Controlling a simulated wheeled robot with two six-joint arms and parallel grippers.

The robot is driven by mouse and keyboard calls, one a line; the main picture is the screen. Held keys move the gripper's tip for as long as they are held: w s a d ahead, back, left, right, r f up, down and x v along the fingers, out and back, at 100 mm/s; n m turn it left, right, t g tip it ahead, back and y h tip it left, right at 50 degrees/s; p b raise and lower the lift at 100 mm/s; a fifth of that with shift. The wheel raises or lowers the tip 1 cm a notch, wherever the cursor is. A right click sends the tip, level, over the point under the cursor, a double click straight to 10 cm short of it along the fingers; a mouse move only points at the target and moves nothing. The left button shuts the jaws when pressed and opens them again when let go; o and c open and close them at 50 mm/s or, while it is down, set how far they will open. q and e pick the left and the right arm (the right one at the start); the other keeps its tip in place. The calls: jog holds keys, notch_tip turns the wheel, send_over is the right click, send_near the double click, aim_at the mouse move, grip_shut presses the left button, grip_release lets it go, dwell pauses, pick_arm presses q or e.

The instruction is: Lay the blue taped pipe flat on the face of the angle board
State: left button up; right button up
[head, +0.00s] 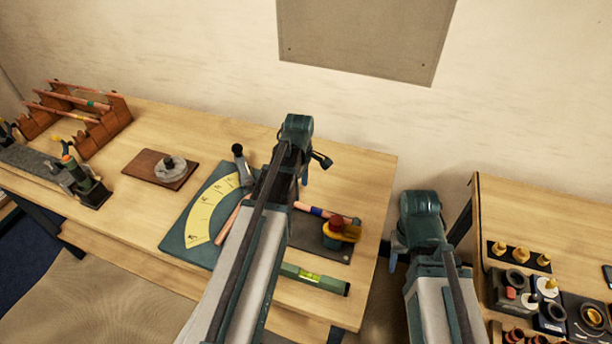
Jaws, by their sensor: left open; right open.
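The blue taped pipe (335,216) is a copper tube with a dark blue band. It lies at the right of the bench on a dark mat, its left end hidden by my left arm. The angle board (176,243) is a teal plate with a yellow marked arc, left of my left arm. A copper-coloured rod (228,225) lies across its right part; its lower right is hidden. My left gripper (306,178) is open above the bench, just beyond the taped pipe; its fingers are mostly hidden. My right gripper (395,248) is open, largely hidden, near the gap between benches.
A red and yellow tool (341,231) stands on the dark mat (310,240). A green level (315,279) lies in front. A wooden rack (107,120) holds pipes at far left. A brown board (150,165) carries a round grey part. A second bench (545,210) with fittings stands right.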

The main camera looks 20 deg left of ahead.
aim_at(301, 204)
pick_arm(q)
notch_tip(301, 204, down, 10)
jog(key=b, duration=1)
jog(key=shift+r, duration=0.15)
jog(key=shift+r, duration=0.1)
grip_shut()
dwell(0.6)
dwell(0.5)
